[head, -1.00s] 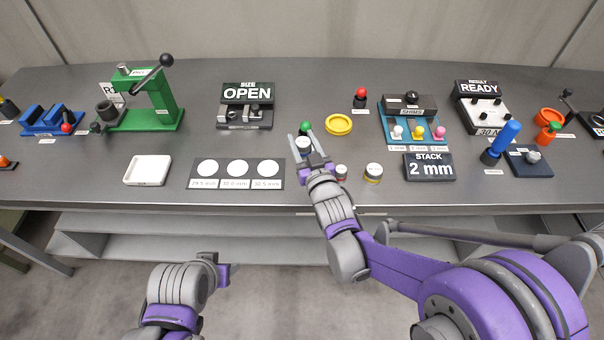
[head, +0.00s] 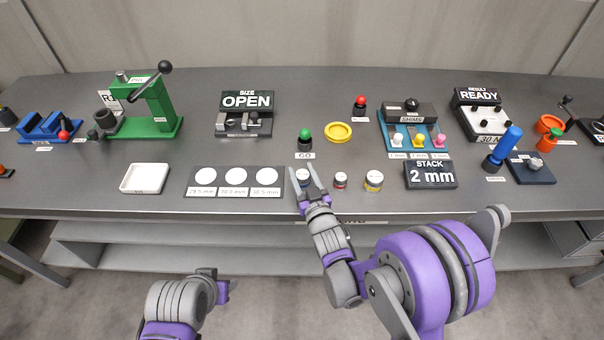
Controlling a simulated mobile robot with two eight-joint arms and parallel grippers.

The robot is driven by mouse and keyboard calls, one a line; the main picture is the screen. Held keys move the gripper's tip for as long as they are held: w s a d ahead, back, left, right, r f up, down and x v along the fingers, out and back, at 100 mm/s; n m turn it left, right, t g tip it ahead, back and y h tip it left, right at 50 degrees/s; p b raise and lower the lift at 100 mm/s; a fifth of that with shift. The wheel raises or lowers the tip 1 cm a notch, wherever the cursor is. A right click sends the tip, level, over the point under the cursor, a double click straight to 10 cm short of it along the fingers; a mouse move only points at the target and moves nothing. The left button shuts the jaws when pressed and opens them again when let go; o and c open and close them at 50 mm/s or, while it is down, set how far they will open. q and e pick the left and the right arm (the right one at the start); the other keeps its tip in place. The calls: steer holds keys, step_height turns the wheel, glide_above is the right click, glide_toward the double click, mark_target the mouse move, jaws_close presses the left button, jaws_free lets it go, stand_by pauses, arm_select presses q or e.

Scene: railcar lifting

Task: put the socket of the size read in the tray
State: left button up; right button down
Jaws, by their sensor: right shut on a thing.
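Three small round sockets with pale tops are in a row near the table's front edge. The left socket (head: 303,175) is between the fingers of my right gripper (head: 307,182), which is shut on it. The white tray (head: 146,190) is empty at the left front. The size gauge (head: 246,119) shows "OPEN". My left gripper (head: 224,291) is low in front of the table, its fingers not clearly seen.
A board (head: 235,191) with white circles labelled 29.5, 30.0 and 30.5 mm lies between the tray and the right gripper. A green button (head: 304,136) marked GO and a yellow ring (head: 338,132) stand behind. A green press (head: 150,110) is at the back left.

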steer(key=shift+r, duration=0.1)
steer(key=shift+f, duration=0.3)
steer(key=shift+c, duration=1.5)
jaws_free()
steer(key=shift+r, duration=0.1)
